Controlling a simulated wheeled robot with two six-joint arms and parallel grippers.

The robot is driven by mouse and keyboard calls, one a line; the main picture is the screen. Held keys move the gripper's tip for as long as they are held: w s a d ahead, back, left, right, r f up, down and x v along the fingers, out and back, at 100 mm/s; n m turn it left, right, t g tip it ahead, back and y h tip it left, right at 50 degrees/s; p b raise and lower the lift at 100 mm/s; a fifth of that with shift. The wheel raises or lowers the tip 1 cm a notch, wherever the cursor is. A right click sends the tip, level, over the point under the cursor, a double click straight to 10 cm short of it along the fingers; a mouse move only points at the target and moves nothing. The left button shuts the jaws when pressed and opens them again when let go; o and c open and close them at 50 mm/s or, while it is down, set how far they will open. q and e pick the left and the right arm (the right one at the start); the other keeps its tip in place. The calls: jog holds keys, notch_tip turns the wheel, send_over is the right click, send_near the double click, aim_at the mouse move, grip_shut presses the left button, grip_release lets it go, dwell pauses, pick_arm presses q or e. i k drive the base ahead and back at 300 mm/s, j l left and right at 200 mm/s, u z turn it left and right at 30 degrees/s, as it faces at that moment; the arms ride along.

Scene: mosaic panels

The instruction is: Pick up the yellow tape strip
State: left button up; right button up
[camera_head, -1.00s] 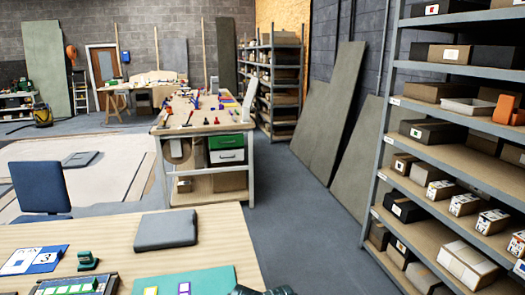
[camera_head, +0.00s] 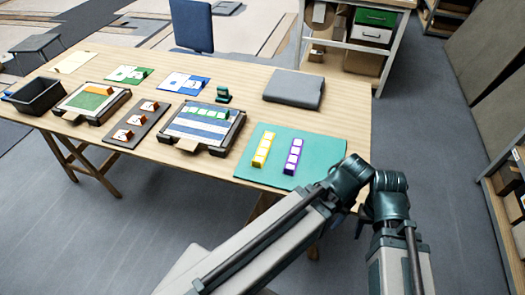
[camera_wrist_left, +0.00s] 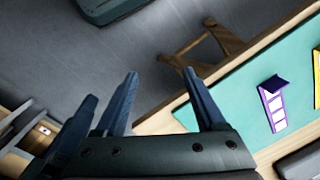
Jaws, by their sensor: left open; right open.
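The yellow tape strip (camera_head: 263,149) lies flat on a teal mat (camera_head: 250,172) at the right end of the table, left of a purple strip (camera_head: 293,156). In the left wrist view, part of the yellow strip (camera_wrist_left: 316,78) shows at the right edge, beyond the purple strip (camera_wrist_left: 272,105). My left gripper (camera_wrist_left: 165,85) is open and empty, with its fingers beside the mat and over the table's edge and floor. My right gripper (camera_head: 388,190) is at the right, beyond the table's corner, apart from the strip; its fingers are hard to make out.
On the table (camera_head: 240,88) are a grey pad (camera_head: 293,88), a green stamp-like thing (camera_head: 222,95), framed panels (camera_head: 203,126), cards (camera_head: 184,82) and a dark bin (camera_head: 35,95). A blue chair (camera_head: 191,25) stands behind it. Shelving (camera_head: 510,190) stands at the right.

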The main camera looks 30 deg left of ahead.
aim_at(260, 158)
jog(key=k+j, duration=0.15)
jog(key=j, duration=0.2)
jog(key=k+j+u, duration=0.15)
jog(key=j, duration=0.25)
jog(key=k+j, duration=0.1)
jog(key=j, duration=0.25)
jog(key=k+j+u, duration=0.15)
jog(key=j, duration=0.6)
jog(key=i+j+u, duration=0.1)
jog(key=i, duration=0.3)
